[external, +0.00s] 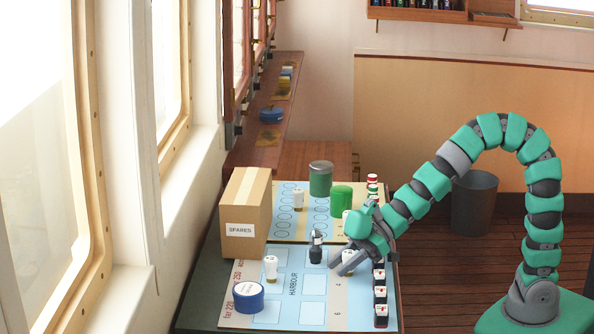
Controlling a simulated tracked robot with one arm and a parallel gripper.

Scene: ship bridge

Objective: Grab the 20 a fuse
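My gripper (344,263) hangs low over the right part of the light-blue chart on the table, its grey fingers pointing down and left. White fuse-like pieces stand on the chart: one at the front left (270,268), one farther back (298,198), and one partly hidden behind my gripper (347,224). A dark piece (316,247) stands just left of my fingers. Their ratings are too small to read, so I cannot tell which is the 20 A fuse.
A cardboard box marked SPARES (246,210) stands at the left. A blue tin (249,299) is in front, and green tins (320,178) (341,199) are behind. Several small red-and-white pieces (380,293) line the right edge. A grey bin (474,205) stands on the floor.

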